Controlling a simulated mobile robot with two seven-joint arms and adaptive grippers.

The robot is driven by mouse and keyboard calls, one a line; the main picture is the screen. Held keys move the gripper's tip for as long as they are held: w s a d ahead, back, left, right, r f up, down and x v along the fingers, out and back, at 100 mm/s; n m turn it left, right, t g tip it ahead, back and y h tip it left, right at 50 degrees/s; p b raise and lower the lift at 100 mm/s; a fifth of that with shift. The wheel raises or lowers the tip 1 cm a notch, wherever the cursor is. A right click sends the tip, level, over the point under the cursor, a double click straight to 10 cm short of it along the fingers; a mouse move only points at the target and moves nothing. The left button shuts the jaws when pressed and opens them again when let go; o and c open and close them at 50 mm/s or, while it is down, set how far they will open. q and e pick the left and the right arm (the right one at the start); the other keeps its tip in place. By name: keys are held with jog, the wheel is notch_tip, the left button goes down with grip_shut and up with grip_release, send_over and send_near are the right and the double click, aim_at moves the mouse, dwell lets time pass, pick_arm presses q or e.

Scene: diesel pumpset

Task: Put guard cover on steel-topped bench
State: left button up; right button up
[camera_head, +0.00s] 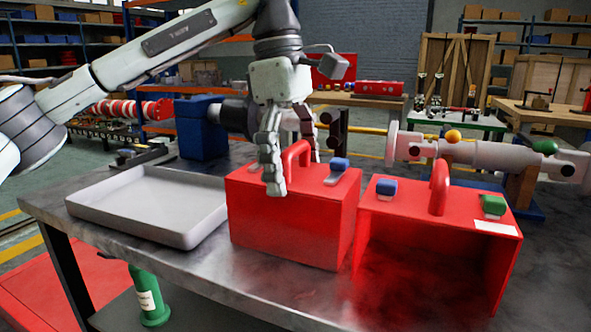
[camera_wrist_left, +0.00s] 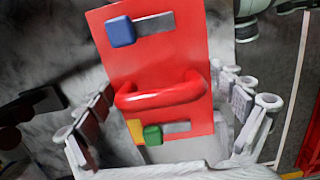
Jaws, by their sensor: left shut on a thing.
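A red box-shaped guard cover (camera_head: 290,220) with a looped red handle (camera_head: 298,150) and a blue latch is at the steel-topped bench (camera_head: 225,290). Its lower edge appears at the bench surface; I cannot tell whether it touches. My left gripper (camera_head: 292,170) is over its top, shut on the handle. In the left wrist view the red cover (camera_wrist_left: 160,75) lies between the fingers (camera_wrist_left: 165,120), with blue, yellow and green blocks on its top. A second red cover (camera_head: 440,222), open at the front, stands close on the right with blue and green latches. My right gripper is out of view.
A shallow grey tray (camera_head: 150,205) lies on the bench to the left. A grey shaft assembly (camera_head: 480,155) stands behind the right cover. A green bottle (camera_head: 150,298) is below the bench edge. The bench front is bare.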

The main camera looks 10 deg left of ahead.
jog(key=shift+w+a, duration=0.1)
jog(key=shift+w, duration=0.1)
pick_arm(q)
jog(key=o, duration=1.4)
jog(key=shift+o, duration=0.2)
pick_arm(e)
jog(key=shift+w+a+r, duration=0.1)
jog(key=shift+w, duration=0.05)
pick_arm(q)
jog(key=shift+r, duration=0.3)
jog(key=r, duration=0.3)
jog(key=shift+a+r, duration=0.1)
jog(key=shift+a, duration=0.15)
notch_tip(320, 180, up, 8)
jog(key=a+p, duration=0.1)
jog(key=p, duration=0.1)
jog(key=shift+w+a+r+p, duration=0.15)
jog(key=shift+p, duration=0.2)
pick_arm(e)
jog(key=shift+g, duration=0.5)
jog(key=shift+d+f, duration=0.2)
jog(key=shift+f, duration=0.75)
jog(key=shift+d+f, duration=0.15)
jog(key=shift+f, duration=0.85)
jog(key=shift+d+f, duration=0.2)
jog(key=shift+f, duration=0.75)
